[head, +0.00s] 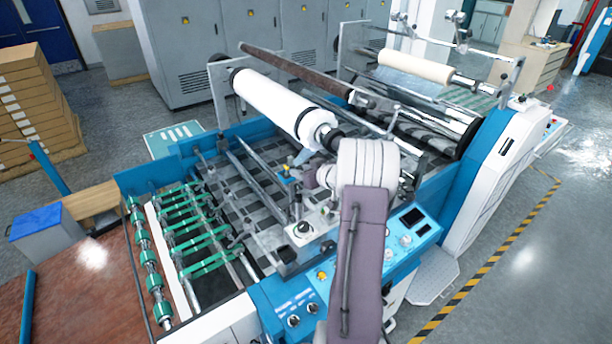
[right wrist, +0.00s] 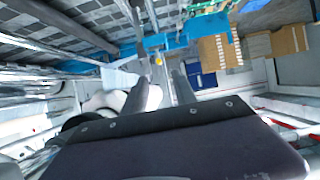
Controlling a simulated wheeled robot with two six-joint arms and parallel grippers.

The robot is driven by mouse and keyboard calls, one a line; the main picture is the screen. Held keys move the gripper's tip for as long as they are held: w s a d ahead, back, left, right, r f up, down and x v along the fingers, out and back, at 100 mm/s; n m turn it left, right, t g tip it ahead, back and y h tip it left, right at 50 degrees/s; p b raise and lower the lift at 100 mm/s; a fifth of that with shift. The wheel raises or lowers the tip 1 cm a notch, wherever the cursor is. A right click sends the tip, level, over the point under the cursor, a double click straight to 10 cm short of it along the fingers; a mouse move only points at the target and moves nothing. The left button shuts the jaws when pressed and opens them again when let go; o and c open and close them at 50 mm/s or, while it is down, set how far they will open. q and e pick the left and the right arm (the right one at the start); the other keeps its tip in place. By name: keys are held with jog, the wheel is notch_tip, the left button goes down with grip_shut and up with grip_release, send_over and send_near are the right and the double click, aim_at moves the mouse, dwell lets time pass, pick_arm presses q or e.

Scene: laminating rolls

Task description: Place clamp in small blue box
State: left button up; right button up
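My right gripper (head: 300,179) is over the machine, just below the near end of the white roll (head: 278,104). In the right wrist view its two fingers (right wrist: 161,92) stand apart, with no object clearly held between them. A black collar (head: 334,137) sits on the shaft at the roll's near end; I cannot tell whether it is the clamp. No other clamp can be made out. A small box with a blue top (head: 38,222) and grey side stands at the far left. My left gripper is not in view.
The laminating machine has green-wheeled rollers (head: 195,228) at its left and a control panel (head: 405,232) at its right. A brown bar (head: 290,68) runs behind the white roll. Stacked cartons (head: 38,105) stand at the upper left. The reddish-brown surface (head: 85,290) at lower left looks clear.

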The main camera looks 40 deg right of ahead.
jog(key=shift+v, duration=1.15)
jog(key=s+a+f+g+h, duration=0.1)
jog(key=a+f+g, duration=0.3)
jog(key=a, duration=0.9)
jog(key=s+a+f+g+y, duration=0.1)
jog(key=s+a+f+g, duration=0.2)
jog(key=s+a, duration=0.6)
jog(key=s+a+f+n+g+y, duration=0.1)
jog(key=s+a+f+g, duration=0.2)
jog(key=s+a, duration=0.7)
jog(key=shift+s+g+y, duration=0.3)
jog(key=shift+s+g, duration=0.2)
jog(key=shift+g, duration=0.3)
